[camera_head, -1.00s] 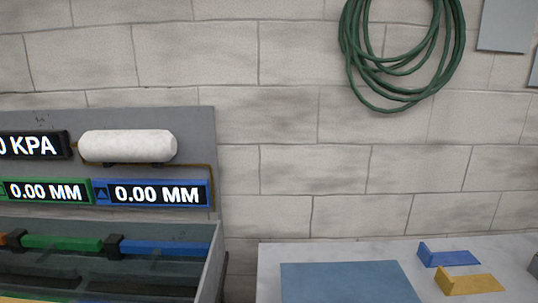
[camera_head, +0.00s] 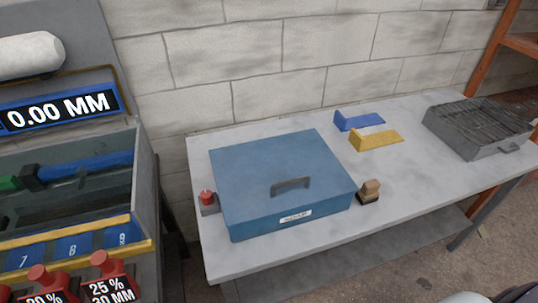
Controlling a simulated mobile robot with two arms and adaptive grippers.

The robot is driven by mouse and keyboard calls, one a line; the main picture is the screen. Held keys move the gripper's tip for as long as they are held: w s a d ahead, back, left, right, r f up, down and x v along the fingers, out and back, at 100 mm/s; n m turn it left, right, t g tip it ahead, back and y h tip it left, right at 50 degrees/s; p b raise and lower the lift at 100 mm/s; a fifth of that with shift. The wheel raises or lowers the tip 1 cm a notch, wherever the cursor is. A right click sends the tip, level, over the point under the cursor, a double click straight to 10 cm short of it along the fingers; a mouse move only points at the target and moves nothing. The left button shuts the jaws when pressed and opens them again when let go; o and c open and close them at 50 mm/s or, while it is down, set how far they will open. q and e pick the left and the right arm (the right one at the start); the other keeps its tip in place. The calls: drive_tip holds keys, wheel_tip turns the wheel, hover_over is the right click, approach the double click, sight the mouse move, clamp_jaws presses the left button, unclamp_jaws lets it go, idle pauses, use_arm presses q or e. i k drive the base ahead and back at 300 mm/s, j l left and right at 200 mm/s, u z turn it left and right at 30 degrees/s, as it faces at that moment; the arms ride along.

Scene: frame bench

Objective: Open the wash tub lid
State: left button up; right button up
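A blue box with a flat lid, which I take for the wash tub (camera_head: 270,215), stands on the light grey table. Its lid (camera_head: 265,165) is shut, and a dark handle (camera_head: 291,187) sits near the lid's front edge. A small white label (camera_head: 296,216) is on the front, too small to read. Neither gripper shows. Pale and dark parts at the bottom right edge may be my own arm.
A red-topped piece (camera_head: 207,198) stands left of the tub and a wooden-handled stamp or brush (camera_head: 370,190) right of it. Blue (camera_head: 358,121) and yellow (camera_head: 374,139) brackets lie behind. A grey grated tray (camera_head: 478,128) is far right on the table (camera_head: 425,175).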

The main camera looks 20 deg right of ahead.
sight(264, 177)
drive_tip(key=k+j+z, duration=0.1)
drive_tip(key=z, duration=0.25)
drive_tip(key=k+j+z, duration=0.15)
drive_tip(key=z, duration=0.25)
drive_tip(key=k+j+z, duration=0.15)
drive_tip(key=z, duration=0.2)
